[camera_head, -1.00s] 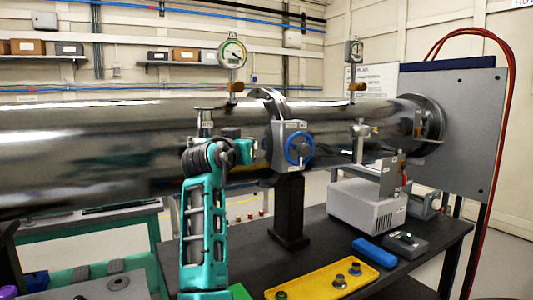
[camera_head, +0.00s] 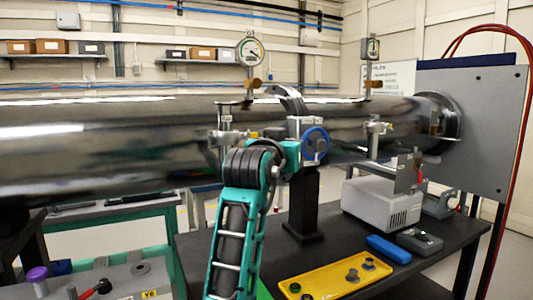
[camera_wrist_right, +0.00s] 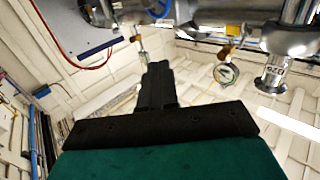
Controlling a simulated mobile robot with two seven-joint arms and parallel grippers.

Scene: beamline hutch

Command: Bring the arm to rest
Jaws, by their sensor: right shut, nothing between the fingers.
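My right gripper (camera_wrist_right: 157,85) shows in the right wrist view as dark fingers closed together, with nothing between them. Behind the fingers are its black cross-piece and teal body. In that view the fingers point toward the pale wall, with metal pipework above them. In the head view a teal arm of mine (camera_head: 235,235) rises from the bottom edge and ends in a dark ribbed joint in front of the steel beam pipe. The gripper cannot be made out there. My left gripper is in neither view.
The large steel beam pipe (camera_head: 110,150) crosses behind the arm, with a blue-handwheel valve (camera_head: 315,145) close to its right. The black bench (camera_head: 220,250) holds a yellow tray (camera_head: 325,277), a blue item (camera_head: 388,249) and a grey box (camera_head: 382,204). A dial gauge (camera_wrist_right: 227,74) shows in the wrist view.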

